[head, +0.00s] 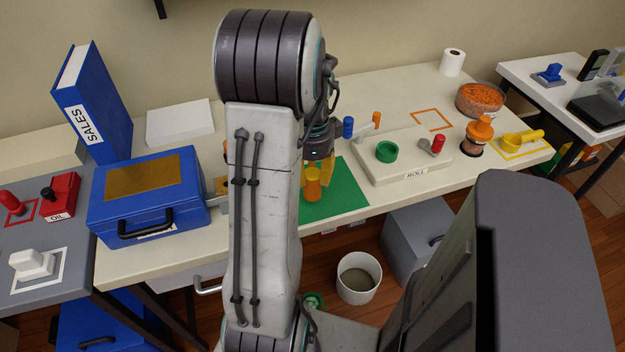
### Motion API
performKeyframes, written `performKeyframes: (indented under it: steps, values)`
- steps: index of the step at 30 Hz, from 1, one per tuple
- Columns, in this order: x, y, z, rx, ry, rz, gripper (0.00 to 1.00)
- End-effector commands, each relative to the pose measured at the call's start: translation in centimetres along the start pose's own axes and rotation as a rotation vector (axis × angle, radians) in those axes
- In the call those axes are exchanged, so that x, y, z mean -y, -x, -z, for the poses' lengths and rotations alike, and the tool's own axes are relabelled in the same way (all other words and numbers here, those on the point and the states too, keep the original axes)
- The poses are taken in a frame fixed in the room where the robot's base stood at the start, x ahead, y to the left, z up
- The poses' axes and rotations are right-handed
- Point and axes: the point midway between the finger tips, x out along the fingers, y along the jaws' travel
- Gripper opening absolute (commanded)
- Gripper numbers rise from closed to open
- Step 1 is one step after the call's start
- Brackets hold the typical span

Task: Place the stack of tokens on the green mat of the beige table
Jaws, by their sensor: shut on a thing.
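The stack of tokens (312,184) is a small orange-yellow cylinder in the middle of the head view, upright at the left part of the green mat (347,189). The mat lies at the front edge of the beige table (225,260). My gripper (317,173) points down over the mat and is shut on the stack. My own arm hides the mat's left side and part of the gripper. I cannot tell whether the stack's bottom touches the mat.
A blue cash box (110,215) and a blue SALES binder (112,120) stand to the left. A beige board (390,173) with a green ring (386,152) lies right of the mat. Farther right are an orange-topped grinder (478,135) and a bowl (481,97).

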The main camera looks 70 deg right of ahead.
Motion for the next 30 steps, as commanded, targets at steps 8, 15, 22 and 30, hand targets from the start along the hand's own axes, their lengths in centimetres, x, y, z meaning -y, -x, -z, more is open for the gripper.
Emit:
performKeyframes:
  steps: [8,15,22,30]
  values:
    - [0.0,-1.9,0.0,0.0,0.0,0.001,0.0]
    - [0.0,-1.9,0.0,0.0,0.0,0.001,0.0]
    - [0.0,-2.2,0.0,0.0,0.0,0.001,0.4]
    - [0.0,-2.2,0.0,0.0,0.0,0.0,0.54]
